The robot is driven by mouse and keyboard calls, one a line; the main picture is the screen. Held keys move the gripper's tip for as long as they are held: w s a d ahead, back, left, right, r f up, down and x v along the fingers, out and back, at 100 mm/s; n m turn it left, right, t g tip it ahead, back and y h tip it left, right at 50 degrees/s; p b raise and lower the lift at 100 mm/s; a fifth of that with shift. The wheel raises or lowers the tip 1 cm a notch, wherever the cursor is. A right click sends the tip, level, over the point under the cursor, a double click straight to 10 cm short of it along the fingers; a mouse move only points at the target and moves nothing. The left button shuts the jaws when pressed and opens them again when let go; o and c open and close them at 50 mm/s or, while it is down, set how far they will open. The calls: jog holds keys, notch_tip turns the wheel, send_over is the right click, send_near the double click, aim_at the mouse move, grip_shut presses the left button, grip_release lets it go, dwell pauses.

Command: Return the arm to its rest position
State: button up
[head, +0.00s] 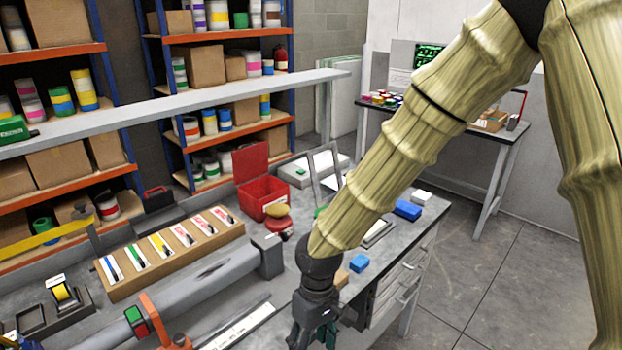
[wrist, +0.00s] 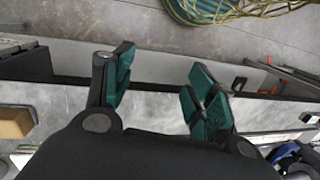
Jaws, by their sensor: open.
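My arm, with a wood-grain, bamboo-like covering, reaches down from the upper right in the head view. My gripper (head: 314,328) is at the bottom middle, over the front edge of the grey workbench (head: 345,297). In the wrist view my gripper (wrist: 157,92) has its two green-padded fingers spread wide, with nothing between them. The bench edge and the grey floor show beyond the fingertips. The arm hides part of the bench top behind it.
A blue block (head: 358,263) lies right of my gripper. Drawers (head: 400,278) are below the bench top. Shelves with boxes (head: 205,68) stand behind. Floor at right (head: 480,285) is clear.

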jog(key=s+d+f+m+y, duration=0.1)
jog(key=s+d+f+m, duration=0.15)
jog(key=s+f, duration=0.45)
jog(key=s+d+f+m+y, duration=0.1)
jog(key=s+d+f+m, duration=0.2)
jog(key=f, duration=0.8)
jog(key=s+d+f+m+t+h, duration=0.1)
jog(key=s+d+f, duration=0.4)
jog(key=d, duration=0.3)
jog(key=s+d+f+m+t+h, duration=0.1)
jog(key=s+d+f, duration=0.4)
jog(key=s+d, duration=0.2)
jog(key=shift+d+f+m+h, duration=0.3)
jog(key=shift+d+f+m, duration=0.1)
jog(key=shift+d, duration=0.5)
jog(key=shift+c, duration=0.3)
